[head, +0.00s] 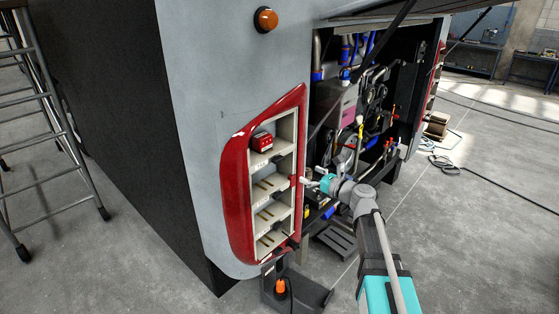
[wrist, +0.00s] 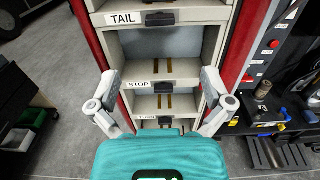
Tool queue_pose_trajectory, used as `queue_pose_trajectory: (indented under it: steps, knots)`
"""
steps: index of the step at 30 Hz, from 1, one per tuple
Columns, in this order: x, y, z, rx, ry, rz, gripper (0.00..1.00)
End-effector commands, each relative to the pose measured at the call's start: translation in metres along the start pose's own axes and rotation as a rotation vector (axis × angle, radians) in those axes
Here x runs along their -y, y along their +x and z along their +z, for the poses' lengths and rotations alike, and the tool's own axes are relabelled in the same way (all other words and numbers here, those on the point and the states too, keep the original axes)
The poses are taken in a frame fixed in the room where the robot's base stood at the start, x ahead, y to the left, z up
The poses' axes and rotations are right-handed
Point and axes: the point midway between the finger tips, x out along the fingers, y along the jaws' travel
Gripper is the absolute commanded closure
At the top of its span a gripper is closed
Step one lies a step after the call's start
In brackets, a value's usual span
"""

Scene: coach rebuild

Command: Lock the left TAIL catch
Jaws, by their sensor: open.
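The left lamp housing, a red-rimmed frame (head: 234,180) with stacked cream bays, is on the coach's rear corner. The dark TAIL catch (wrist: 158,18) sits on the ledge beside the TAIL label (wrist: 124,18), at the top of the wrist view. I cannot tell whether it is locked. A red lamp block (head: 262,142) sits in the top bay. My gripper (head: 305,176) is at the housing's right side, open and empty. In the wrist view its fingers (wrist: 158,80) straddle the STOP bay, below the TAIL catch and apart from it.
The STOP catch (wrist: 163,87) and another dark catch (wrist: 165,121) are lower in the housing. The open engine bay (head: 355,110) lies right of it. A black stand (head: 285,290) is below on the floor. A stepladder (head: 50,110) stands at left. The right floor is mostly clear.

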Motion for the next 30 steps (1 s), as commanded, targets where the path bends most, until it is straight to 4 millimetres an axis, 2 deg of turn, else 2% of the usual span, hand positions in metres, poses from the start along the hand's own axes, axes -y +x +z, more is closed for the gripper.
queue_pose_trajectory:
  steps: [8, 24, 30]
  knots:
    - [0.001, 0.030, 0.000, 0.000, -0.001, 0.002, 0.00]
    - [0.001, 0.110, 0.000, 0.000, -0.001, 0.002, 0.00]
    - [0.001, 0.127, 0.000, 0.000, -0.001, 0.001, 0.00]
